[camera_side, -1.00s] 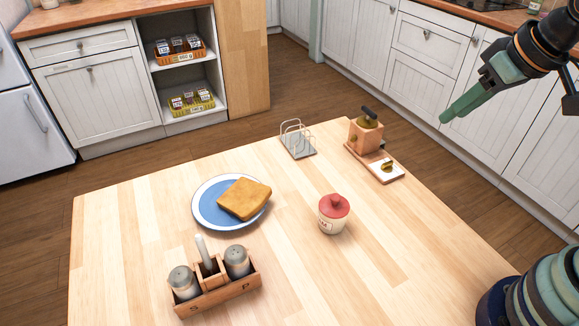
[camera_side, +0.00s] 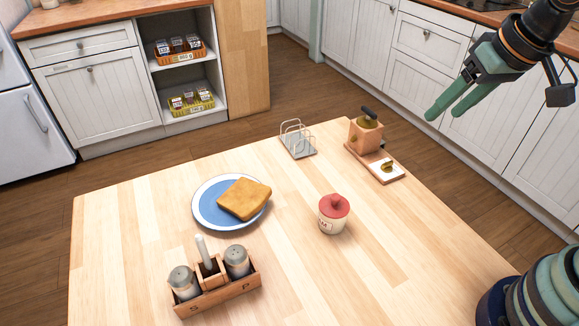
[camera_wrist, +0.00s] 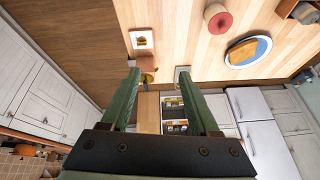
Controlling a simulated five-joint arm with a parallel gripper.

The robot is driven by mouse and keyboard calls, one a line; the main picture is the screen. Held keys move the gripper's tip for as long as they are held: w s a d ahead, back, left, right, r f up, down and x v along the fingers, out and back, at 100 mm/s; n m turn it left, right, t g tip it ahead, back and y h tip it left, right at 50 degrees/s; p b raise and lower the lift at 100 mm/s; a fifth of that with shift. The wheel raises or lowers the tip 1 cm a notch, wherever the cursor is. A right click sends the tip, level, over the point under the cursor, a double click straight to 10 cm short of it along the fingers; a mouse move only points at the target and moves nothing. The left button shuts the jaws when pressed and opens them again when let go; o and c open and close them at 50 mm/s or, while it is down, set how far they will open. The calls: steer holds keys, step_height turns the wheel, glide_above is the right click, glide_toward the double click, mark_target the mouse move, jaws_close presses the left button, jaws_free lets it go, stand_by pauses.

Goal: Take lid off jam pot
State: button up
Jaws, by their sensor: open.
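The jam pot (camera_side: 331,222) is a small cream pot with a dark-lettered label, standing upright on the wooden table. Its red lid (camera_side: 335,205) with a round knob sits on top. In the wrist view the red lid (camera_wrist: 223,21) shows near the top edge, beyond the fingers and to the right. My gripper (camera_side: 450,109) is open and empty, with green fingers spread. It is high above the table's right side, up and to the right of the pot, well apart from it. Both fingers show in the wrist view (camera_wrist: 165,78).
A salt and pepper caddy (camera_side: 218,293) stands at the front left. Bare table surrounds the pot.

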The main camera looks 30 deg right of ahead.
steer(key=w+a+f+m+g, duration=0.1)
steer(key=w+a+m+g, duration=0.25)
steer(key=a+m, duration=0.35)
steer(key=m+g, duration=0.2)
steer(key=m, duration=0.4)
glide_above(336, 196)
step_height(336, 196, down, 5)
steer(key=shift+t, duration=0.25)
step_height(336, 196, down, 12)
steer(key=shift+r, duration=0.15)
jaws_close()
